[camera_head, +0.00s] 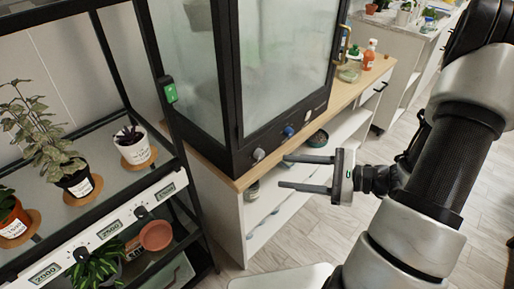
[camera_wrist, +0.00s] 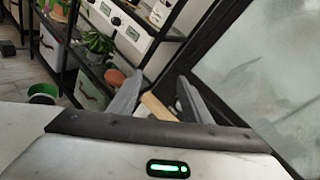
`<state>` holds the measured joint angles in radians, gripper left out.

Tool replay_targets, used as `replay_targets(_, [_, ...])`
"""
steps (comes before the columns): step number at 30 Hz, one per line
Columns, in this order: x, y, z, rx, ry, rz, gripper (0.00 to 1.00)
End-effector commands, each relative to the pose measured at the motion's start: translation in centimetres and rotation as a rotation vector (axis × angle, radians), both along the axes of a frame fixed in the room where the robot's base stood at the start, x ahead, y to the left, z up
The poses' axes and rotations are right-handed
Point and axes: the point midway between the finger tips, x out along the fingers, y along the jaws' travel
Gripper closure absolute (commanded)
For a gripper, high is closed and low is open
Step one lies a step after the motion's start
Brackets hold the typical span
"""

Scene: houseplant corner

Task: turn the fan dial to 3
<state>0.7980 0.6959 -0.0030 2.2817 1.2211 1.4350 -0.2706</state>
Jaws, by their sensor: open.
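The cabinet with frosted glass (camera_head: 285,60) has a black lower rail with several knobs. A greyish-pink knob (camera_head: 258,154) is at the left, a blue knob (camera_head: 289,131) in the middle, and a pale knob (camera_head: 307,115) at the right. I cannot read any marks, so I cannot tell which is the fan dial. My gripper (camera_head: 283,172) is open and empty, to the right of the left knob and apart from it. In the wrist view its fingers (camera_wrist: 157,92) stand apart beside the cabinet's dark frame (camera_wrist: 225,50).
A black plant rack (camera_head: 110,215) with potted plants stands at the left. A green-faced device (camera_head: 169,92) hangs on the cabinet's post. Bottles and a jar (camera_head: 349,71) stand on the wooden top at the right. Floor (camera_head: 400,150) is clear near my arm.

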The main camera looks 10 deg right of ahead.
Motion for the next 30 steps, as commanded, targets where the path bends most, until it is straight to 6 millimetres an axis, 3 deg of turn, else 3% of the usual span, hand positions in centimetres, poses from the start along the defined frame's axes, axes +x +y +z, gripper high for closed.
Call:
replay_targets(1, [0.3,-1.7,-3.4,0.082,0.025,-0.105,0.56])
replay_targets(3, [0.7,-3.7,-5.7,0.165,0.038,-0.226,0.56])
replay_targets(7, [0.9,-6.4,-8.5,0.261,0.054,-0.380,0.56])
replay_targets(11, [1.1,-7.3,-9.5,0.297,0.056,-0.440,0.56])
replay_targets(17, [2.7,-6.0,-9.5,0.298,0.056,-0.440,0.56])
replay_targets(30, [10.1,0.0,-9.5,0.298,0.057,-0.436,0.56])
